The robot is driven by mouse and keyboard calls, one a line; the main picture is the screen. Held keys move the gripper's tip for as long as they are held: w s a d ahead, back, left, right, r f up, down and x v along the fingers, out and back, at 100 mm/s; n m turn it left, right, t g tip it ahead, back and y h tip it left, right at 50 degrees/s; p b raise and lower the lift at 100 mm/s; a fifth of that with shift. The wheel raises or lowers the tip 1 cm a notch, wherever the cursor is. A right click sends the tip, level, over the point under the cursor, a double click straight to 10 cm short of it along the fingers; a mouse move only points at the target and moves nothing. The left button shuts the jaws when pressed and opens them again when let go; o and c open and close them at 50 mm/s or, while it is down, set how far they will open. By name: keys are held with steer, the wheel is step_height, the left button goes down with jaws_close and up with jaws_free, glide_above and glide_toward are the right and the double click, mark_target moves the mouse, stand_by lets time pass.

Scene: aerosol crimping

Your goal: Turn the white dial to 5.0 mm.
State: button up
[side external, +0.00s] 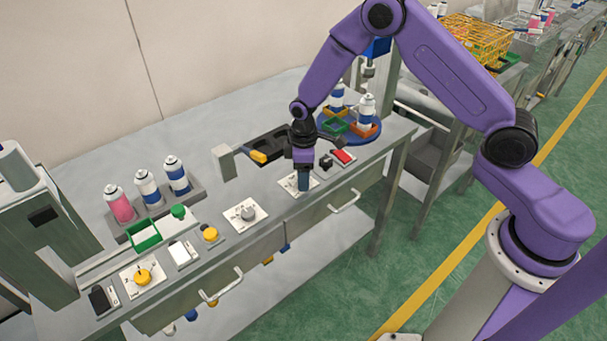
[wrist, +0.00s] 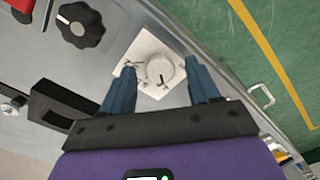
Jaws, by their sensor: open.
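The white dial (wrist: 160,70) sits on a square white plate (wrist: 143,47) in the wrist view. A dark pointer mark shows on its face. The scale marks on the plate are too small to read. My gripper (wrist: 161,77) is open, with one blue finger on each side of the dial. I cannot tell whether the fingers touch it. In the side view my gripper (side external: 303,188) points down over the white plate (side external: 288,183), and its fingers hide the dial.
A black knob (wrist: 80,25) and a red switch are close by. A grey knob (side external: 248,213) on another plate and a yellow knob (side external: 143,277) lie further left along the bench. A black tray (side external: 268,144) is behind. Cans (side external: 148,188) stand at left.

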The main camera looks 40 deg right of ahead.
steer(key=shift+f, duration=0.4)
steer(key=c, duration=1)
steer(key=shift+c, duration=0.2)
steer(key=m, duration=0.5)
steer(key=shift+a+m, duration=0.1)
steer(key=shift+m, duration=2.3)
